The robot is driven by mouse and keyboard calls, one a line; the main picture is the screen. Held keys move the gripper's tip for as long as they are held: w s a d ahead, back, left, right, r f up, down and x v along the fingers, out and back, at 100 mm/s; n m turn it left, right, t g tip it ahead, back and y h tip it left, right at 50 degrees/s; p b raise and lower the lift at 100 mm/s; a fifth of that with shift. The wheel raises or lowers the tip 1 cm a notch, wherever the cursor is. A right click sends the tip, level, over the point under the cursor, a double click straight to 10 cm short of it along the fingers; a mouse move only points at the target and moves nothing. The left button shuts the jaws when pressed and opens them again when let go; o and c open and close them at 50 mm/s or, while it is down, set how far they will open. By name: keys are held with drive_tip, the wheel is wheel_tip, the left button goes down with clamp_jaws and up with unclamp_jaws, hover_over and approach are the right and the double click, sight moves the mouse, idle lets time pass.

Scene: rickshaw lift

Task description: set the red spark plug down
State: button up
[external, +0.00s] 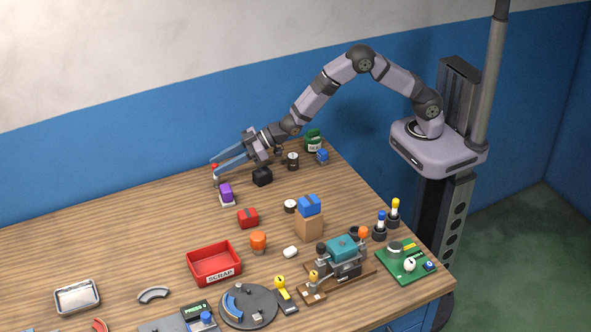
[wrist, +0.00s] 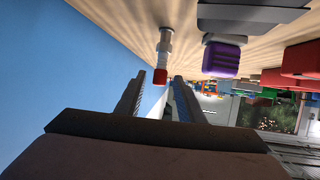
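The red spark plug (external: 215,174) has a red top and a pale body. It appears to stand upright on the wooden table near the blue wall. In the wrist view, where the table is at the top, the plug (wrist: 164,52) hangs downward with its red end lowest. My gripper (external: 214,165) reaches toward it from the right with two long fingers spread apart. In the wrist view, the red end lies between the fingertips of my gripper (wrist: 159,77), with gaps visible on both sides. Neither finger appears to touch it.
A purple-topped block (external: 226,192) stands close in front of the plug, and a black block (external: 262,176) is to the right. A red block (external: 248,218) and a red scrap bin (external: 191,267) are nearer the camera.

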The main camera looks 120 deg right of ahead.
drive_tip(key=b+v, duration=0.1)
drive_tip(key=v, duration=0.9)
drive_tip(key=shift+b, duration=0.35)
drive_tip(key=s+a+f+g, duration=0.2)
drive_tip(key=s, duration=0.1)
drive_tip(key=s+a+f, duration=0.1)
drive_tip(key=s+a, duration=0.1)
drive_tip(key=shift+s+g, duration=0.1)
drive_tip(key=shift+g, duration=0.3)
drive_tip(key=s+a+f+g, duration=0.1)
drive_tip(key=s+a, duration=0.1)
drive_tip(key=s, duration=0.2)
drive_tip(key=s+a+f+g, duration=0.1)
drive_tip(key=s+a+g, duration=0.1)
drive_tip(key=s, duration=0.2)
drive_tip(key=s+a+f+g+y, duration=0.1)
drive_tip(key=s+a, duration=0.1)
drive_tip(key=s, duration=0.2)
drive_tip(key=shift+f+n+g, duration=0.3)
drive_tip(key=shift+f+n, duration=0.05)
drive_tip(key=shift+n, duration=0.05)
drive_tip(key=s+a+g, duration=0.3)
drive_tip(key=s, duration=0.6)
drive_tip(key=s+a+f+n+g+y, duration=0.1)
drive_tip(key=s+a+g, duration=0.1)
drive_tip(key=s, duration=0.6)
drive_tip(key=shift+s+a+f+g, duration=0.2)
drive_tip(key=shift+s+a+g, duration=0.15)
drive_tip(key=shift+s+g, duration=0.05)
